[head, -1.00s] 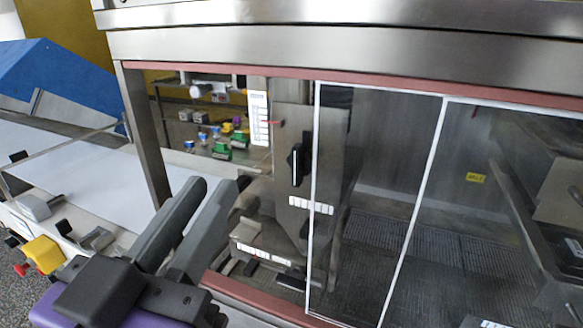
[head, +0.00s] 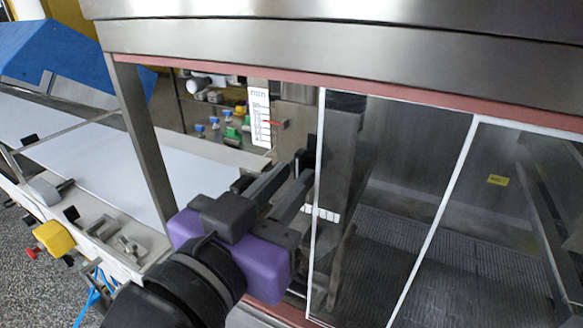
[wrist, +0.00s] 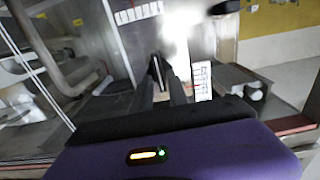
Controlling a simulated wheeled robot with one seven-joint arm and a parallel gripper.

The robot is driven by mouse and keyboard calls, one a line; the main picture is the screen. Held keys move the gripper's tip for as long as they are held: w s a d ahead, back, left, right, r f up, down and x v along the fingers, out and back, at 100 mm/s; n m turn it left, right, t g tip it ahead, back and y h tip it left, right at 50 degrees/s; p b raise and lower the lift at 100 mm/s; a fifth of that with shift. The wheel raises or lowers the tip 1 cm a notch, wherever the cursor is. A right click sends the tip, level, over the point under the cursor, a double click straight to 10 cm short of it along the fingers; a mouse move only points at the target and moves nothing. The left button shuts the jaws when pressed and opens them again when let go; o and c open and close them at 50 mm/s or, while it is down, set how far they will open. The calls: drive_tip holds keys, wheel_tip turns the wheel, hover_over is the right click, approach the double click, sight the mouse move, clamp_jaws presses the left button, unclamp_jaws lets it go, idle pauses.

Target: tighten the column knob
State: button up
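The column knob (head: 311,148) is black and sits on the steel column plate (head: 294,118). In the wrist view the dark knob (wrist: 156,70) shows upright between and beyond the fingers. My gripper (head: 294,172) is open, with a gap between its two grey fingers, and it points at the knob. In the wrist view the gripper (wrist: 160,85) has nothing clearly held. I cannot tell whether a finger touches the knob. A white scale (head: 260,112) with a red pointer (head: 274,122) is left of the column.
Clear white-edged panels (head: 397,200) stand just right of my gripper. A steel post (head: 143,140) and a white belt (head: 100,165) are on the left. A steel hood (head: 340,60) is above. Small coloured parts (head: 228,130) lie behind the scale.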

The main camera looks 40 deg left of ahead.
drive_tip(key=shift+w+a, duration=0.15)
drive_tip(key=shift+w, duration=0.35)
drive_tip(key=shift+c, duration=0.2)
clamp_jaws()
